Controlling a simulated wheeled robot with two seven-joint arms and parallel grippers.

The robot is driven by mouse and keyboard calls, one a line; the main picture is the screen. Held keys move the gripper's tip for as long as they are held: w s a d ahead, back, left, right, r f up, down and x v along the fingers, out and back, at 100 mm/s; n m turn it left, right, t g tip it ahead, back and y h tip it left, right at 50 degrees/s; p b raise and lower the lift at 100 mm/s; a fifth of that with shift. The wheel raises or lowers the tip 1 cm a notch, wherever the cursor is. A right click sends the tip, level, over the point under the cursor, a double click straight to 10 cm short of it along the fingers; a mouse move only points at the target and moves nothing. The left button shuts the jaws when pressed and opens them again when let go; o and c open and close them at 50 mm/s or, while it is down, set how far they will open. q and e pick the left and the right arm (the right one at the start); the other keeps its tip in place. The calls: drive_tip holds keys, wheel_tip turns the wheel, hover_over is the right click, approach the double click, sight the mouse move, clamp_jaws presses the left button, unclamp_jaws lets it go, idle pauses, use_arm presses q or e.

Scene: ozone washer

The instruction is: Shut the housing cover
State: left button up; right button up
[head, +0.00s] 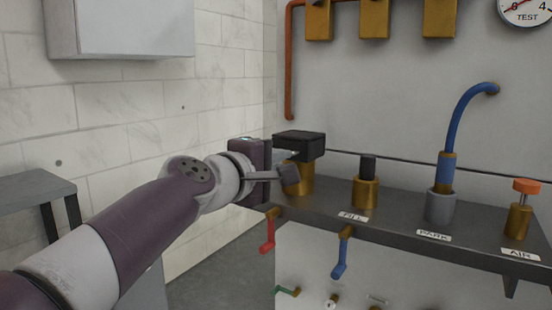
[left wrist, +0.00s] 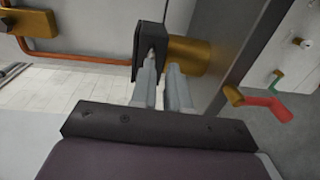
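The black housing cover (head: 299,144) is at the top of a brass housing (head: 303,180) at the left end of the dark shelf. It looks roughly level in the head view; I cannot tell whether it is fully seated. My left gripper (head: 287,176) is at the left of the housing, just below the cover. In the left wrist view, its two fingers (left wrist: 164,78) lie close together with a narrow gap and nothing between them. Their tips overlap the edge of the cover (left wrist: 150,30) beside the brass housing (left wrist: 190,56); contact is unclear. My right gripper is not in view.
The dark shelf (head: 400,213) also carries a brass fitting with a black top (head: 367,182), a blue hose (head: 460,120) and an orange-knobbed valve (head: 522,206). Red (head: 268,234) and blue (head: 341,256) levers hang below its front edge. A grey side table (head: 35,190) stands at left.

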use_arm(q)
drive_tip(key=shift+o, duration=1.3)
drive_tip(key=shift+w+d+f, duration=0.1)
drive_tip(key=shift+w+f, duration=0.1)
drive_tip(key=shift+f, duration=0.1)
drive_tip(key=f+b+v, duration=0.1)
drive_tip(key=b+v, duration=0.5)
drive_tip(key=v, duration=0.8)
drive_tip(key=shift+s+f+b, duration=0.2)
drive_tip(key=shift+b, duration=0.1)
